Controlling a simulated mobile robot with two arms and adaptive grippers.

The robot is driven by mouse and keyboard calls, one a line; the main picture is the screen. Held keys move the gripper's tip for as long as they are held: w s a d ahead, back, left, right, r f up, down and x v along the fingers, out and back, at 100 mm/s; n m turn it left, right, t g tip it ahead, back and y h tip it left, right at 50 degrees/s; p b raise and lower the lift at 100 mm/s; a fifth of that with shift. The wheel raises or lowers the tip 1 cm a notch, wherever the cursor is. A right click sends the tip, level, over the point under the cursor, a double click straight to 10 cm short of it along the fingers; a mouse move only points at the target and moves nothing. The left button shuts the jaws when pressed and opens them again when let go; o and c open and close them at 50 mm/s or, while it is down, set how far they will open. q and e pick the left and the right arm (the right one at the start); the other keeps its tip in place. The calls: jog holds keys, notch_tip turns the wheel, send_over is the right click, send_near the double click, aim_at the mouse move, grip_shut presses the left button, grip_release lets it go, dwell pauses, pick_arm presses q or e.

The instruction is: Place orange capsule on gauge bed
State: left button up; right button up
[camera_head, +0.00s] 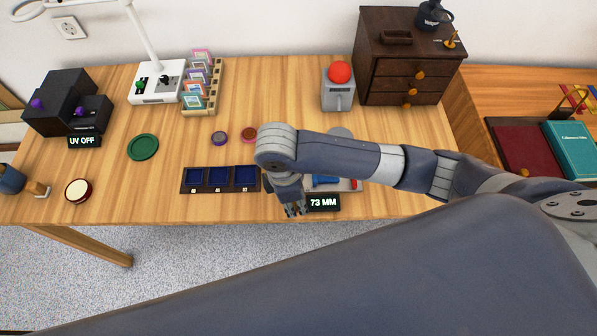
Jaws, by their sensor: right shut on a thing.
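My right gripper (292,207) points down at the front edge of the desk, left of the 73 MM display (323,203). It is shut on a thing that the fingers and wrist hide. The gauge, with a blue part (325,181) and a pale bed (346,185), lies behind the display and partly under my right arm. I cannot make out a clearly orange capsule. My left gripper is not in view.
A dark tray with blue compartments (181,187) sits left of the gripper. A green disc (143,147), a UV OFF box (66,115) and a card rack (214,103) stand further left. A grey box with a red button (339,90) and a drawer cabinet (378,73) stand behind.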

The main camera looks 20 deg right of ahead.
jog(key=w+d, duration=0.1)
jog(key=w, duration=0.1)
jog(key=w+d, duration=0.1)
jog(key=w, duration=0.2)
jog(key=w+d+p, duration=0.1)
jog(key=w, duration=0.1)
jog(key=shift+w+f, duration=0.15)
jog(key=shift+f, duration=0.15)
jog(key=shift+w+d+f, duration=0.1)
jog(key=shift+w+d, duration=0.05)
jog(key=shift+w, duration=0.4)
jog(key=f, duration=0.2)
jog(key=shift+w+d+f+p, duration=0.15)
jog(key=shift+w+f+p, duration=0.2)
jog(key=shift+p, duration=0.05)
jog(key=shift+f, duration=0.35)
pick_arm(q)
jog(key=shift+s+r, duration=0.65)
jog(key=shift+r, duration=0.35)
pick_arm(e)
jog(key=shift+f, duration=0.15)
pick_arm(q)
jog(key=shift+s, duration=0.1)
pick_arm(e)
jog(key=o, duration=1)
jog(key=shift+f, duration=0.1)
